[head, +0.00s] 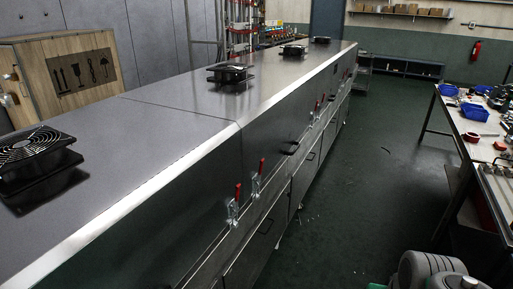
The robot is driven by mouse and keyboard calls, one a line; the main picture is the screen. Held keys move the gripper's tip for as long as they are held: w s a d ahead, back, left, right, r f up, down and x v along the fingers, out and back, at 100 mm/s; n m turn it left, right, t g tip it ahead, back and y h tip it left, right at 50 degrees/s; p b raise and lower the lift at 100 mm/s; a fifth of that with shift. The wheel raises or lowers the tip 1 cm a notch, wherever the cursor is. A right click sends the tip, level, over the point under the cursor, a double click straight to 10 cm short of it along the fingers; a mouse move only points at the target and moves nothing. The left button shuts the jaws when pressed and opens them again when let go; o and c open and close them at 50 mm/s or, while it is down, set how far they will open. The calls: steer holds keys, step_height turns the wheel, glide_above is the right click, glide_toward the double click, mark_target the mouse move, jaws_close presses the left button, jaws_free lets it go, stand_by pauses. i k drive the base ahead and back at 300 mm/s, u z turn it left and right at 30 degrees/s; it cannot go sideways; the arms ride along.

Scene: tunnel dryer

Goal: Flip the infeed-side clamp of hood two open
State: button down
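A long grey metal dryer (185,95) runs from the lower left to the back in the head view. A seam crosses its top and meets the front edge, dividing a near hood (110,135) from the hood beyond it (270,105). Two toggle clamps with red upright handles sit on the front side by this seam: a nearer clamp (235,205) and a farther clamp (257,178). More red-handled clamps (318,107) show small farther along. No label tells which hood is hood two or which end is infeed. My gripper is not in view.
Black fans (38,150) stand on the hood tops. A dark floor aisle (365,180) is open right of the dryer. A workbench (478,130) with blue bins (474,112) borders it on the right. A rounded grey object (430,268) fills the lower right. A wooden crate (70,75) stands behind.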

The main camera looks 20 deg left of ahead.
mark_target(258, 177)
steer(key=u, duration=0.5)
steer(key=i, duration=0.7)
steer(key=u, duration=1.1)
steer(key=i, duration=0.4)
steer(key=u, duration=0.35)
